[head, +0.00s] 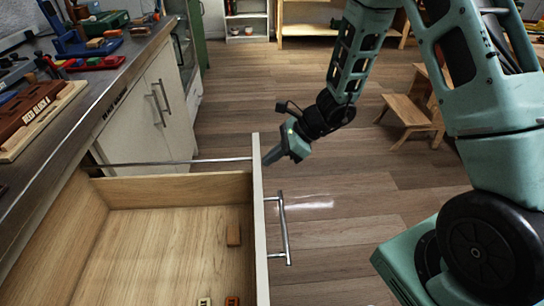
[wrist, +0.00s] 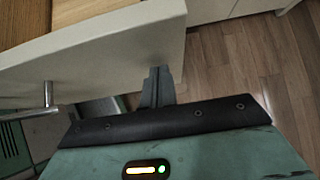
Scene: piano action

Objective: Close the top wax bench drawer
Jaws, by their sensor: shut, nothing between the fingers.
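The top wax bench drawer (head: 170,250) stands pulled out from the bench on the left in the head view. Its inside is bare wood, and its pale front panel (head: 260,215) faces right with a metal bar handle (head: 283,230). My gripper (head: 267,160) is shut and empty at the far end of that panel, on its outer side. In the wrist view the fingertips (wrist: 158,72) are close to the panel (wrist: 110,55) near its end, away from the handle (wrist: 48,95). I cannot tell whether they touch it.
The bench top (head: 90,95) carries wax blocks and tools. A closed white cupboard (head: 155,105) is beyond the drawer. A wooden step stool (head: 412,108) stands at the right. The wooden floor (head: 330,200) right of the drawer is clear.

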